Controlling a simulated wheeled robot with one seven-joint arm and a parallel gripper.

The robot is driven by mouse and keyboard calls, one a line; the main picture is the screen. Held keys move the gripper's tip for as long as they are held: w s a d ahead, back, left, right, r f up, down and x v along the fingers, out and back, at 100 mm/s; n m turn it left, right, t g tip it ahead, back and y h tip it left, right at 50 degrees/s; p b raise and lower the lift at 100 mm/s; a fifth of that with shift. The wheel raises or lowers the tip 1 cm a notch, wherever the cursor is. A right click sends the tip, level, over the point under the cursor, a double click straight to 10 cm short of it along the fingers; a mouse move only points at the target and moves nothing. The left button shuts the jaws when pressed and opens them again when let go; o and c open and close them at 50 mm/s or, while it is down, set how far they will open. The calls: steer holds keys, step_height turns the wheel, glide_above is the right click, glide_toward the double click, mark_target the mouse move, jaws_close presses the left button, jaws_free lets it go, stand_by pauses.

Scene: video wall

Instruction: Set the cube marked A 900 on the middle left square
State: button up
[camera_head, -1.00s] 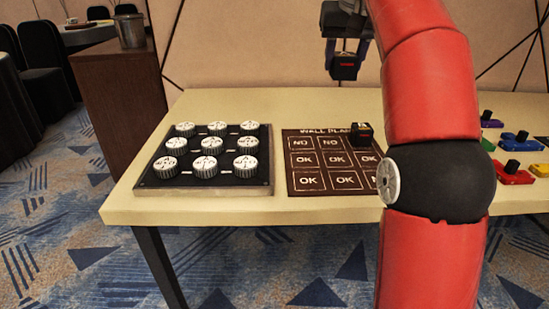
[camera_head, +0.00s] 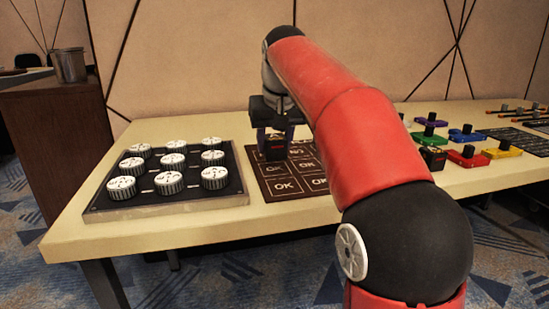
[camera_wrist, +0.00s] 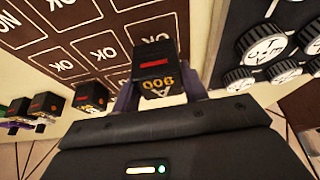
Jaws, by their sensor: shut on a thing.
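My gripper (camera_head: 276,134) is shut on a black cube (camera_head: 273,150). In the wrist view the cube (camera_wrist: 155,66) shows orange "900", an "A" partly hidden at the gripper, and a red bar, between the fingers of my gripper (camera_wrist: 160,98). The dark wall plan board (camera_head: 262,186) has squares reading OK and NO. In the head view the cube appears over the board's left column; whether it touches the board I cannot tell. My arm hides the board's right part. The board (camera_wrist: 18,38) also fills the wrist view's upper left.
A panel of white-topped knobs (camera_head: 235,196) lies just left of the board, close to the gripper. Another black cube (camera_head: 433,157) and coloured blocks (camera_head: 468,156) sit right of my arm. Several black cubes (camera_wrist: 91,95) show in the wrist view. The table's front strip (camera_head: 160,236) is clear.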

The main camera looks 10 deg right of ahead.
mark_target(275, 152)
steer(key=shift+f+b, duration=0.3)
steer(key=shift+f, duration=1.05)
steer(key=shift+f, duration=0.1)
steer(key=shift+f, duration=0.1)
steer(key=o, duration=1)
steer(key=p+v, duration=0.3)
steer(key=v, duration=0.9)
steer(key=shift+r+p, duration=0.25)
steer(key=shift+p, duration=0.15)
